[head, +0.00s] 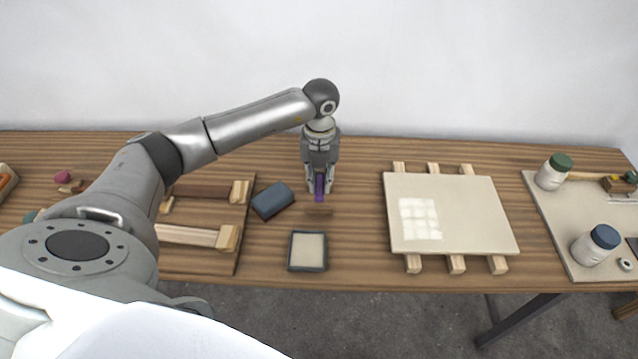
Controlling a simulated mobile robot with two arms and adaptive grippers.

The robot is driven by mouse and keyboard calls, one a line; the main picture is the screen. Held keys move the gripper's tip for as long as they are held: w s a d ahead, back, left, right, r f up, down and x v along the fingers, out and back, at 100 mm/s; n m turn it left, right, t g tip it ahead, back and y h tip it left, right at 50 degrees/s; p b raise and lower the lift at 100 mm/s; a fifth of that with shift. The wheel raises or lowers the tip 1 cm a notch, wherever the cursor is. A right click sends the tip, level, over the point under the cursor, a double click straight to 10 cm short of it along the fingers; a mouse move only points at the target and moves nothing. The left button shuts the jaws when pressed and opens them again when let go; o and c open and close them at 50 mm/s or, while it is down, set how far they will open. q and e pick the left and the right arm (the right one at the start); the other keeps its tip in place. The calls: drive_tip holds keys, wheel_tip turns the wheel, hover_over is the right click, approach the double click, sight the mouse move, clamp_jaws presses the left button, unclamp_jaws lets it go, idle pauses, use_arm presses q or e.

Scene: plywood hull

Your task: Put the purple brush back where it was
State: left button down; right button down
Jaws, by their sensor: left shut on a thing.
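The purple brush (319,188) is held between the fingers of my left gripper (319,190), and only a short purple part of it shows. My left gripper points down and is shut on it above the middle of the wooden table. A faint shadow lies on the table just below, so the brush seems to be a little above the surface. The rest of the brush is hidden by the fingers. My right gripper is not in view.
A dark blue block (272,201) and a dark-rimmed tray (308,251) lie near the gripper. A pale panel on wooden slats (470,215) is to the right. Jars with green (553,171) and blue lids (596,246) stand farther right. Wooden clamps or brushes (195,235) lie left, partly behind my arm.

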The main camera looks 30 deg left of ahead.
sight(319, 181)
use_arm(q)
drive_tip(key=shift+a+f, duration=0.3)
drive_tip(key=shift+f, duration=0.05)
wheel_tip(319, 181, down, 2)
drive_tip(key=shift+d+f+p, duration=0.1)
drive_tip(key=shift+f+p, duration=0.15)
drive_tip(key=shift+p, duration=0.1)
drive_tip(key=shift+w+f, duration=0.1)
drive_tip(key=shift+f, duration=0.1)
drive_tip(key=shift+f+b, duration=0.55)
drive_tip(key=shift+f, duration=0.1)
drive_tip(key=c, duration=1.3)
unclamp_jaws()
drive_tip(key=shift+r, duration=0.1)
drive_tip(key=shift+c, duration=0.2)
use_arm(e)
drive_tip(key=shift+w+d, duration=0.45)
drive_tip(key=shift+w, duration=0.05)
